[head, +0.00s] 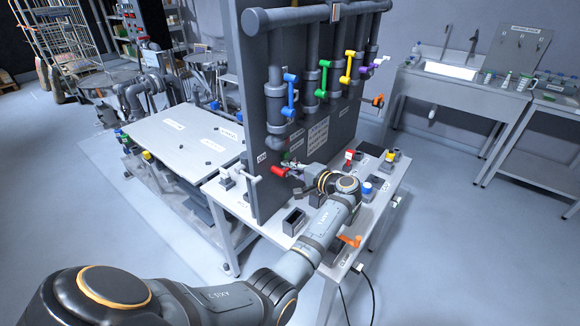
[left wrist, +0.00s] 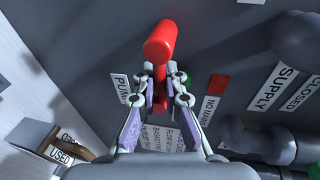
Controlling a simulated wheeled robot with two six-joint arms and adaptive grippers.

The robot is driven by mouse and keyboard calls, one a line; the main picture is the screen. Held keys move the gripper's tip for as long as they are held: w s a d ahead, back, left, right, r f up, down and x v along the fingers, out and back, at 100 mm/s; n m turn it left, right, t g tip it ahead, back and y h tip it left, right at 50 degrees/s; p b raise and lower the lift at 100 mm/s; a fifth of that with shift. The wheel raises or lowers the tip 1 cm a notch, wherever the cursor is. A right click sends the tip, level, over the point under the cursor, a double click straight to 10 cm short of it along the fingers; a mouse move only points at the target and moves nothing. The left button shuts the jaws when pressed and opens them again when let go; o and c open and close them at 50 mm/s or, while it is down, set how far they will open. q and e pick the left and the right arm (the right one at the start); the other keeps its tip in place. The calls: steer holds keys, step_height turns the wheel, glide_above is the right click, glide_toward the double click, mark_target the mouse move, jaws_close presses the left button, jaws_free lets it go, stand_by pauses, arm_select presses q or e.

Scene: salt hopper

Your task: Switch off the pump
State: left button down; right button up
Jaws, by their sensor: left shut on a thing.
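The pump switch has a red handle (head: 279,171) low on the dark upright panel (head: 255,120). In the left wrist view its rounded red grip (left wrist: 160,42) points up and toward the camera, with a red stem below it. A partly covered label reading "PUM" (left wrist: 120,88) sits just left of it. My left gripper (head: 291,169) is at the handle; in the left wrist view its fingertips (left wrist: 161,82) are closed around the red stem, below the grip. The handle's root is hidden between the fingers. My right gripper is not in view.
Blue, green, yellow and purple valve levers (head: 321,80) line the pipes above. Below, the bench (head: 270,230) carries a black open box (head: 294,221), a red-topped item (head: 349,157) and an orange lever (head: 349,241).

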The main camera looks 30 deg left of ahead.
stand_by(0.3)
arm_select(q)
steer(key=c, duration=1.4)
jaws_free()
step_height(320, 180, up, 10)
steer(key=shift+c, duration=0.2)
